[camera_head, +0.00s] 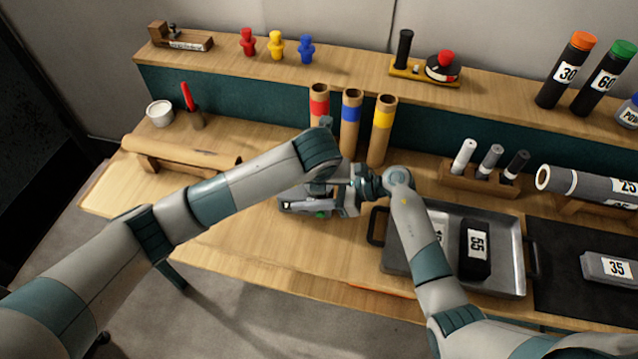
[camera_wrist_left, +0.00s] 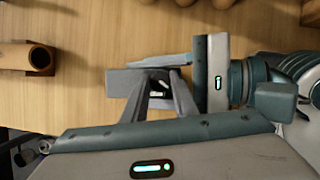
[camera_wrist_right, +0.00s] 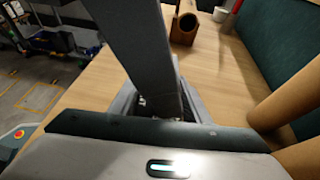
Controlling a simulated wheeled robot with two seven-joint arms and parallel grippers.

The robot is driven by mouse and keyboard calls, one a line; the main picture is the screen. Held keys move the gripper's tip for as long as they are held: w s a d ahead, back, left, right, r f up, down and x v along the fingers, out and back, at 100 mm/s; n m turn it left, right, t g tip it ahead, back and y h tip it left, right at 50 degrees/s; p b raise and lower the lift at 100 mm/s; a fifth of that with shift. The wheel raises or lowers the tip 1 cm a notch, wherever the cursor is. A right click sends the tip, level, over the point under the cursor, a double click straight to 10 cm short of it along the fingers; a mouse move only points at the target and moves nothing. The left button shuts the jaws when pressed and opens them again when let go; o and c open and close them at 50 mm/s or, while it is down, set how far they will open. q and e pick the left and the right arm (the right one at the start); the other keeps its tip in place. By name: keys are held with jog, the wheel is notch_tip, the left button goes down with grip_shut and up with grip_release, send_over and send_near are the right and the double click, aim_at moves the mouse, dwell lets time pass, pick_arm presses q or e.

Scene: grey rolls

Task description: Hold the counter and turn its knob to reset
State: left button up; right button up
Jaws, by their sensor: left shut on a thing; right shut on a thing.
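The counter (camera_wrist_left: 157,91) is mostly hidden between my two grippers; a small dark part with a pale mark shows in the left wrist view. My left gripper (camera_wrist_left: 158,83) reaches onto it with its two grey fingers and is shut on it. My right gripper (camera_head: 303,200) comes in from the right, its fingers pointing left across the left gripper's fingers, and is shut on part of the counter. I cannot make out the knob or exactly which part the right fingers grip. Both grippers meet above the wooden table, left of the metal tray.
Cardboard tubes with red, blue and yellow bands (camera_head: 351,112) stand just behind the grippers. A metal tray (camera_head: 400,268) with dark labelled blocks lies to the right. A wooden roll (camera_head: 185,151) and a white cup (camera_head: 160,113) are at the left. The front-left tabletop is clear.

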pick_arm(q)
jog(key=o, duration=0.8)
jog(key=shift+c, duration=0.2)
jog(key=shift+r, duration=0.1)
jog(key=v, duration=1.2)
jog(key=o, duration=0.3)
jog(key=shift+w, duration=0.1)
